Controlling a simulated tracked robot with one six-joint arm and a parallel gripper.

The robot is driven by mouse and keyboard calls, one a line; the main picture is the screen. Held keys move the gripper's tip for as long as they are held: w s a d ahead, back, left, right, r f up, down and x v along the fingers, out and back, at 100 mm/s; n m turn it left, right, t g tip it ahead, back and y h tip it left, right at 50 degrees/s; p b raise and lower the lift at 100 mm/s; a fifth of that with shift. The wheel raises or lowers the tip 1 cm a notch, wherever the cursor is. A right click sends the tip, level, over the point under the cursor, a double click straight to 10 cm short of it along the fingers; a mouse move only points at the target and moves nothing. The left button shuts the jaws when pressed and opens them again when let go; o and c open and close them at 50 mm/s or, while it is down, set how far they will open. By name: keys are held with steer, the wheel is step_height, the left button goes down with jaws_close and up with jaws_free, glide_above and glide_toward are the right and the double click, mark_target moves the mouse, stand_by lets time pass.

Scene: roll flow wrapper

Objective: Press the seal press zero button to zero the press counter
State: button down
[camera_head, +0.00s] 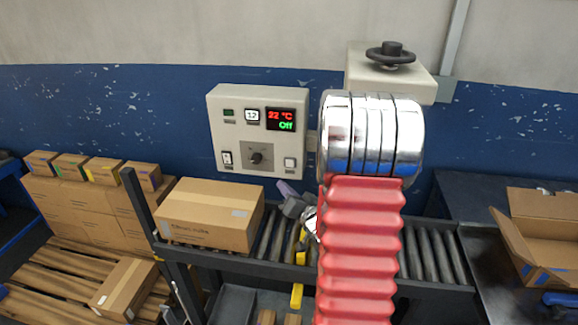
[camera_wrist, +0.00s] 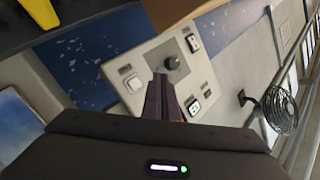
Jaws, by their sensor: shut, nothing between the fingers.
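A pale control panel (camera_head: 216,135) is on the blue wall, and it fills the middle of the wrist view (camera_wrist: 150,50). Its white square button (camera_head: 290,162) is at the lower right and shows left of my fingers in the wrist view (camera_wrist: 133,84). Its label is too small to read. A counter window reading about 12 (camera_head: 252,115) is in the panel's upper row. My gripper (camera_head: 284,186) is shut and empty, below the button and apart from it. In the wrist view my closed fingers (camera_wrist: 160,76) point at the panel and hide part of it.
The panel also has a dark knob (camera_head: 255,158), a rocker switch (camera_head: 227,158) and a lit display (camera_head: 281,119) reading 22 °C and Off. A cardboard box (camera_head: 210,215) stands on the roller conveyor (camera_head: 429,252) below. A handwheel (camera_head: 391,52) sits at the upper right.

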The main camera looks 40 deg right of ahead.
steer(key=shift+w+d, duration=0.85)
steer(key=shift+d, duration=0.25)
steer(key=shift+w+d, duration=0.8)
steer(key=shift+d, duration=0.25)
steer(key=shift+w+d, duration=0.85)
steer(key=shift+d, duration=0.25)
steer(key=shift+w, duration=0.1)
steer(key=shift+w+d, duration=0.2)
steer(key=shift+d, duration=0.1)
steer(key=shift+w+d, duration=0.25)
steer(key=shift+d, duration=0.1)
stand_by(0.7)
steer(key=shift+s+a, duration=0.5)
steer(key=shift+a, duration=0.2)
steer(key=shift+s+a, duration=0.1)
stand_by(0.3)
steer(key=shift+s+a, duration=0.75)
steer(key=shift+a, duration=0.2)
steer(key=shift+s+a, duration=0.7)
steer(key=shift+a, duration=0.25)
